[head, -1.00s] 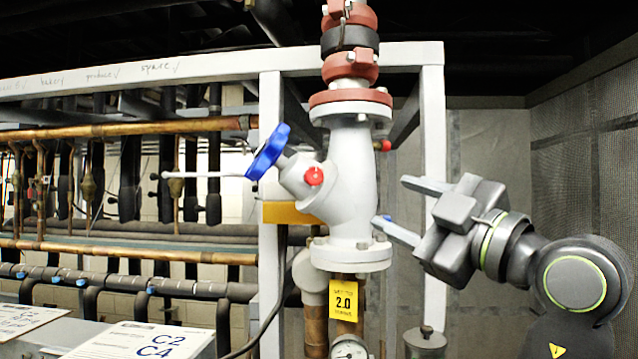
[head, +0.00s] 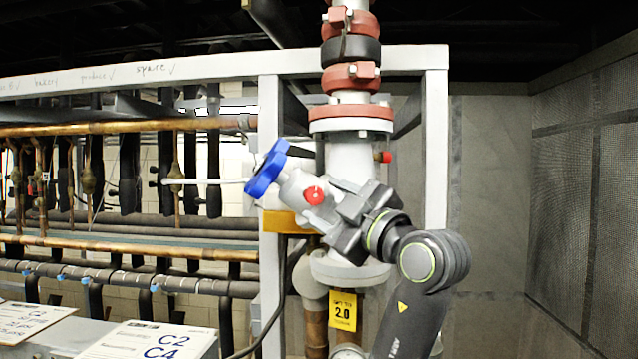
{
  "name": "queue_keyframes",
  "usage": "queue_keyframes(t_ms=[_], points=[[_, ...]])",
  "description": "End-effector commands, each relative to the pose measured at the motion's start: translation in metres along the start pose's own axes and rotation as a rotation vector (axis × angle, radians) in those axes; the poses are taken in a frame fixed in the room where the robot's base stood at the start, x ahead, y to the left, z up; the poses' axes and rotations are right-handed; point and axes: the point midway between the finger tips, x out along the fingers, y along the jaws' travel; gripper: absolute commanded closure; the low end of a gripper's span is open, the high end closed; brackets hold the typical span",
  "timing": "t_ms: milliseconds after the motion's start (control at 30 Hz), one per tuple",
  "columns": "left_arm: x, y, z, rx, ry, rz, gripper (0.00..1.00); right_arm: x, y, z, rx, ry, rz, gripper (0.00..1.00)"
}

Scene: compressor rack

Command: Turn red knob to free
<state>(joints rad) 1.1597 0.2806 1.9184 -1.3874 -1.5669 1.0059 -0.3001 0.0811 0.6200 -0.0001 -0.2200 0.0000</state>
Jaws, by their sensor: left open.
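The red knob (head: 314,196) is a small round cap on the side of the pale grey valve body (head: 350,155). My left gripper (head: 322,202) is in front of the valve, with its jaws open. Its fingers point up and left, one above right of the red knob and one below it. I cannot tell whether either finger touches the knob. The gripper and arm hide much of the lower valve body. My right gripper is not in view.
A blue handwheel (head: 266,168) sits just left of the knob. A second small red cap (head: 382,157) is at the right of the valve. A grey frame post (head: 435,140) stands behind. The space on the right, before the mesh wall (head: 580,180), is clear.

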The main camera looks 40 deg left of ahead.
Motion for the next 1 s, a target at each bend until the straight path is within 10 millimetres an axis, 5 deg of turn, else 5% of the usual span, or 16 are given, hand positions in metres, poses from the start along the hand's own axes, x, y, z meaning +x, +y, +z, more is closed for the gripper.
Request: queue_keyframes(t_ms=[200,600,1000], points=[[0.023,0.001,-0.001,0.001,0.002,0.0,0.48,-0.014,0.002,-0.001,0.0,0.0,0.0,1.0],[0.028,0.0,0.001,0.0,0.0,0.0,0.48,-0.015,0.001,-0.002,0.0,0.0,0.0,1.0],[0.027,0.0,0.001,-0.001,0.0,0.0,0.93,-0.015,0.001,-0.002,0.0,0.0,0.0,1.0]])
